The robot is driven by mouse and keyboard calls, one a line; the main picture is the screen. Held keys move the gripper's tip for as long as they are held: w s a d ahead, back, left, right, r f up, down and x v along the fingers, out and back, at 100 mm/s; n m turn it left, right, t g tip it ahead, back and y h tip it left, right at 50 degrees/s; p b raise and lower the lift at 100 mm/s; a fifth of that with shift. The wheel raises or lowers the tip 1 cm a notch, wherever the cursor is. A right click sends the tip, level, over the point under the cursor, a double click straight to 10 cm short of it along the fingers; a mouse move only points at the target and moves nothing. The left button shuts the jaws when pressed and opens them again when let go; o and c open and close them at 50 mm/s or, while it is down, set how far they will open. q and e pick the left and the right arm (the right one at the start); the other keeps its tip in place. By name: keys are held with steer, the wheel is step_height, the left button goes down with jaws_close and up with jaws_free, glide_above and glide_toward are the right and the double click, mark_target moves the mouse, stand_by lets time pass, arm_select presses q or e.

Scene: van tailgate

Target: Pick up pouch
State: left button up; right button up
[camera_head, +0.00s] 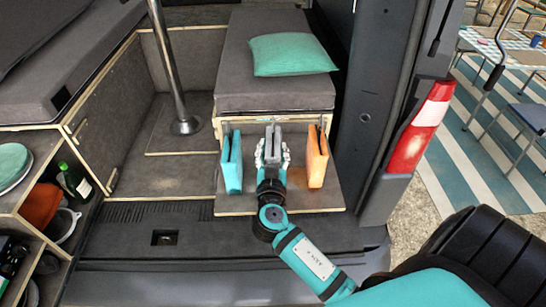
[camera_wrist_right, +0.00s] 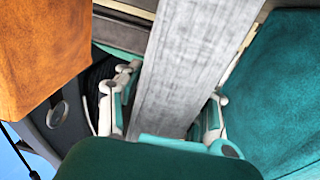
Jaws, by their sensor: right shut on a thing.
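Three pouches hang in a row below the cushioned bench: a teal pouch (camera_head: 231,163) at left, a grey pouch (camera_head: 273,140) in the middle and an orange pouch (camera_head: 317,158) at right. My right gripper (camera_head: 272,158) is shut on the grey pouch, with a finger on each side of it. In the wrist view the grey pouch (camera_wrist_right: 192,65) runs between the fingers of my right gripper (camera_wrist_right: 165,108). There the orange pouch (camera_wrist_right: 40,45) is at left and the teal pouch (camera_wrist_right: 285,95) at right. My left gripper is not in view.
The bench (camera_head: 275,95) with a green pillow (camera_head: 290,54) is behind the pouches. A metal pole (camera_head: 170,70) stands to the left. Open shelves (camera_head: 40,225) with a bottle (camera_head: 74,182) are at far left. The van's side pillar with a tail light (camera_head: 421,127) is at right.

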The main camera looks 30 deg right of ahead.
mark_target(273, 143)
steer(key=shift+r+b, duration=0.3)
steer(key=shift+r, duration=0.3)
step_height(273, 143, up, 2)
steer(key=shift+r+b, duration=0.2)
steer(key=shift+b, duration=0.15)
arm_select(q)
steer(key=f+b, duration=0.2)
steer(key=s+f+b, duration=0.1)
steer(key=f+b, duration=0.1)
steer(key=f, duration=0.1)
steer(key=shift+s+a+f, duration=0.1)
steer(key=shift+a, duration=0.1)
arm_select(e)
steer(key=s+a, duration=0.1)
steer(key=s, duration=0.7)
steer(key=s+a+r, duration=0.1)
steer(key=s+a, duration=0.1)
steer(key=s, duration=0.5)
steer(key=shift+s+a+r, duration=0.25)
steer(key=shift+s, duration=0.1)
